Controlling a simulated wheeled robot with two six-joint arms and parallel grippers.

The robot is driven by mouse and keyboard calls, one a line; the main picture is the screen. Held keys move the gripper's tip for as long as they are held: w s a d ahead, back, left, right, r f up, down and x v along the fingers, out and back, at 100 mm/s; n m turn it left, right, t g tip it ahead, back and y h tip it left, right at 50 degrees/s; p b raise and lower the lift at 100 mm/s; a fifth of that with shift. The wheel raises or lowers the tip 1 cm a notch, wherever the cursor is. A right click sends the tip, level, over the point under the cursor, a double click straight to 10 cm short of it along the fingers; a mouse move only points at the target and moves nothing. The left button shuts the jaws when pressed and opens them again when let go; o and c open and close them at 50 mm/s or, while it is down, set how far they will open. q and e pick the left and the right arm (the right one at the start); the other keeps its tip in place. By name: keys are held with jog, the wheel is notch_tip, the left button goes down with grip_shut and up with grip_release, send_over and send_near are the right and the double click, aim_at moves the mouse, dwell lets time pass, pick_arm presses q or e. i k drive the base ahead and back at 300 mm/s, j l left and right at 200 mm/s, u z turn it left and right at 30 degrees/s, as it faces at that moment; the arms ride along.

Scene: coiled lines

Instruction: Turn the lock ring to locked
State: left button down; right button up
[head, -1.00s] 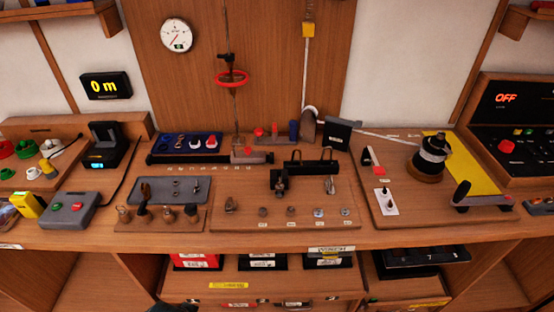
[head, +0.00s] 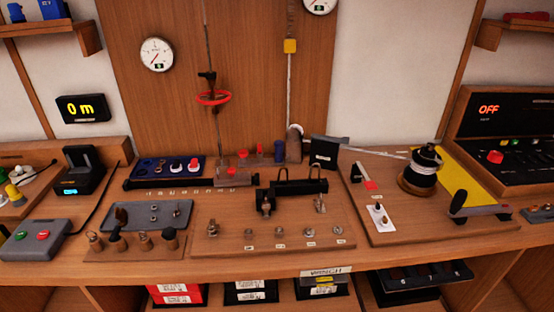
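I cannot tell for sure which part is the lock ring. A red ring (head: 213,97) sits around a thin vertical line in front of the wooden back panel, with a small black fitting (head: 207,76) above it. A black rail (head: 291,187) stands on the middle board, with a dark metal fitting (head: 265,204) at its left and a bright metal clip (head: 320,203) at its right. Any ring or lock mark on these is too small to read. Neither of my grippers is in view.
A winch drum (head: 424,168) with white line stands on the right board, beside a crank with a black knob (head: 460,201). A grey box with buttons (head: 33,239) and wooden-handled tools (head: 116,239) are at left. Black and red boxes sit under the bench. The front edge is clear.

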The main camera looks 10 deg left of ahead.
aim_at(209, 75)
jog(key=j+z, duration=0.25)
jog(key=j, duration=0.4)
jog(key=k+j+z, duration=0.15)
jog(key=j+z, duration=0.15)
jog(key=j, duration=0.3)
